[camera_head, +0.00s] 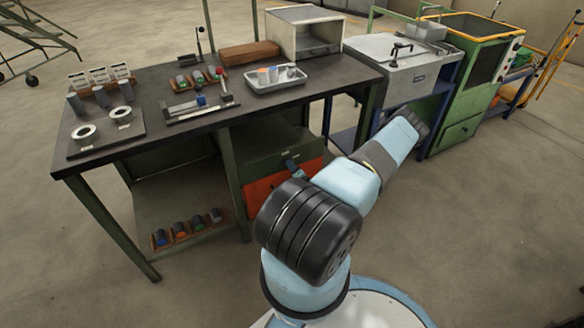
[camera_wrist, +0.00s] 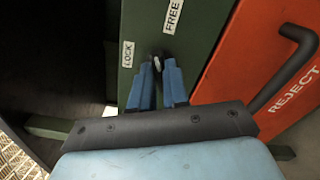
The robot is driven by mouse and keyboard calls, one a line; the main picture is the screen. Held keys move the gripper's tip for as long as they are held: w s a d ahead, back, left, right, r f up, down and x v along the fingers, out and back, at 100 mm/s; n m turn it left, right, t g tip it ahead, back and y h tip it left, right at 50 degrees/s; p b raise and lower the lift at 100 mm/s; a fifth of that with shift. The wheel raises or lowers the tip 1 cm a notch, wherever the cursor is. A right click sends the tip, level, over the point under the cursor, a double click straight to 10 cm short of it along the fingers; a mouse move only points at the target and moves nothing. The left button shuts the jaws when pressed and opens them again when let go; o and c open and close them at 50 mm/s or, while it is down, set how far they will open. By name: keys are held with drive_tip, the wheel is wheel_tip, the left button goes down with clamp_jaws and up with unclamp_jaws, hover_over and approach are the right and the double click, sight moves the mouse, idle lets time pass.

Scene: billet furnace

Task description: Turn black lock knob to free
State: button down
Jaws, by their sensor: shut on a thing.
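The lock knob (camera_wrist: 157,64) is on a green panel (camera_wrist: 184,38) in the wrist view. Only a small grey and dark part of it shows, between the fingertips. A LOCK label (camera_wrist: 127,54) is to its left and a FREE label (camera_wrist: 173,16) is above and to its right. My gripper (camera_wrist: 158,66) has its two blue fingers shut on the knob. The knob's pointing direction cannot be told. The knob cannot be made out in the head view.
An orange REJECT drawer (camera_wrist: 285,75) with a dark bar handle (camera_wrist: 290,70) is just right of the fingers. The workbench (camera_head: 150,78) above carries a tray (camera_head: 277,86) and small parts. Open floor lies in front of the bench.

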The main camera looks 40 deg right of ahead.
drive_tip(key=shift+s+d+f+m, duration=0.1)
drive_tip(key=shift+d+m, duration=0.05)
drive_tip(key=shift+m, duration=1)
drive_tip(key=shift+s+d+f+m, duration=0.1)
drive_tip(key=shift+d+m, duration=0.05)
drive_tip(key=shift+m, duration=1)
drive_tip(key=c, duration=1.4)
unclamp_jaws()
drive_tip(key=shift+o, duration=1.4)
drive_tip(key=shift+w+a, duration=0.15)
drive_tip(key=v, duration=1.4)
drive_tip(key=shift+w, duration=0.1)
